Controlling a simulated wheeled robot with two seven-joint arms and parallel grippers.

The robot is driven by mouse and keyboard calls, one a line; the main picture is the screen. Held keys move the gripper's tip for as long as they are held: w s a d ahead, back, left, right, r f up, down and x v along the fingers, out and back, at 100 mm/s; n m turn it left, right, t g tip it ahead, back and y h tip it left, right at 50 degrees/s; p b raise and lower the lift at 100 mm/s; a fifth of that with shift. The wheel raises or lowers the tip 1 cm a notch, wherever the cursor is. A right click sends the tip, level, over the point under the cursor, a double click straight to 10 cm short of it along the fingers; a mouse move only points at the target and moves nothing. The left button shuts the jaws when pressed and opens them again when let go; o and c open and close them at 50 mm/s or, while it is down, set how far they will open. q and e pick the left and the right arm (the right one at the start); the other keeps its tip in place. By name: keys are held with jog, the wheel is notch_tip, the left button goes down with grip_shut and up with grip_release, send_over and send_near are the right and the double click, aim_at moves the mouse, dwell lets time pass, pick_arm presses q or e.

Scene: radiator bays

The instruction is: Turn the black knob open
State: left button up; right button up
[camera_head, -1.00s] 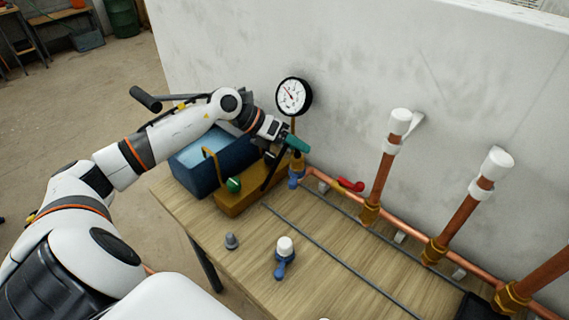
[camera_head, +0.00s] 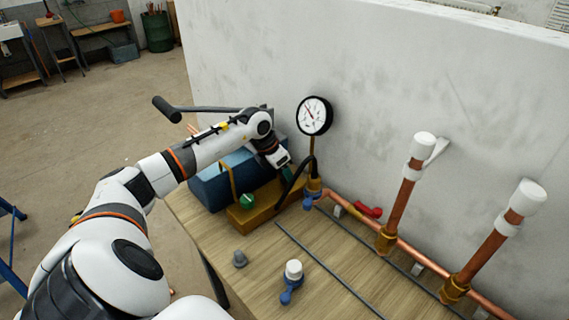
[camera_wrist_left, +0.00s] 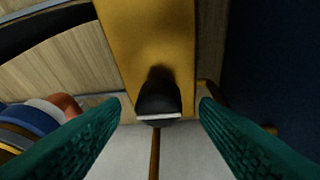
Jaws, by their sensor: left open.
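The black knob (camera_wrist_left: 158,95) stands up from the yellow block (camera_wrist_left: 150,35) in the left wrist view, between my fingers and apart from both. In the head view the yellow block (camera_head: 262,212) sits on the bench beside the blue tank (camera_head: 212,187), with a green knob (camera_head: 247,201) on its near side. I cannot make out the black knob there; my arm covers that area. My left gripper (camera_head: 281,162) points down over the block's far end, and its green fingers (camera_wrist_left: 160,104) are open and empty. My right gripper is not in view.
A round gauge (camera_head: 314,116) stands on a brass pipe just right of my left gripper. A black hose (camera_head: 293,182) curves close beside it. Copper pipes (camera_head: 400,207) with white caps rise along the wall. A white-topped blue valve (camera_head: 292,277) and a grey cap (camera_head: 240,259) lie nearer.

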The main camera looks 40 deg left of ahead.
pick_arm(q)
jog(key=shift+x, duration=0.8)
jog(key=shift+c, duration=0.6)
jog(key=c, duration=0.9)
